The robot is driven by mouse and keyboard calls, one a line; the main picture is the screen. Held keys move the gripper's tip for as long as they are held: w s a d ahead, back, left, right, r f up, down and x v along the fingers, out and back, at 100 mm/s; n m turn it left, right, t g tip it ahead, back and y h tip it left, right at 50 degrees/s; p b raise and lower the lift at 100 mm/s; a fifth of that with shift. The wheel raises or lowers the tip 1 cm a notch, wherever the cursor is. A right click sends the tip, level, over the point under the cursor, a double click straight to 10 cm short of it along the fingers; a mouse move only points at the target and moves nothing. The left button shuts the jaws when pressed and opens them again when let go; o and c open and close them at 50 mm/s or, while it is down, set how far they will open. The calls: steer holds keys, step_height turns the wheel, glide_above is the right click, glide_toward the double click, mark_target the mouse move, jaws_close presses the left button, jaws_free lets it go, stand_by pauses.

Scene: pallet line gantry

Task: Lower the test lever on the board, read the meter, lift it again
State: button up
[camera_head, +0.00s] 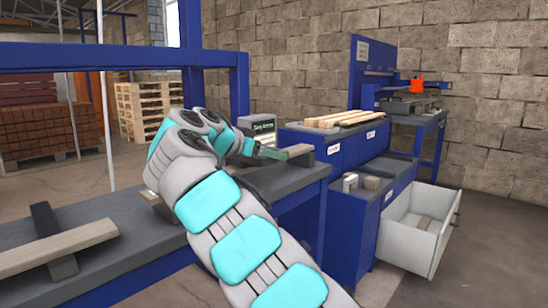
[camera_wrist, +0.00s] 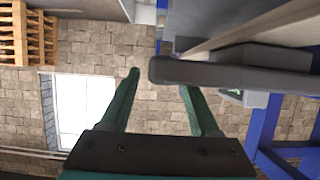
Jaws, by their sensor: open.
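My gripper (camera_head: 270,153) is open at the far edge of the grey bench; in the wrist view its two green fingers (camera_wrist: 160,82) stand apart. A grey bar with a rounded end (camera_wrist: 235,75) reaches in from the right there. Its end lies between the fingers in the picture and covers the right fingertip; I cannot tell whether they touch, or whether it is the test lever. A small display box with green lettering (camera_head: 262,127), possibly the meter, stands behind the gripper. Its green screen (camera_wrist: 232,93) shows partly in the wrist view. The lettering is too small to read.
The grey bench (camera_head: 105,200) carries crossed bars (camera_head: 65,248) at the left. A blue frame (camera_head: 120,58) spans above it. A blue cabinet (camera_head: 345,232) with an open white drawer (camera_head: 412,240) stands to the right. Wooden slats (camera_head: 345,119) lie on the unit behind.

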steer(key=shift+x, duration=1)
steer(key=shift+s, duration=0.1)
jaws_close()
stand_by(0.6)
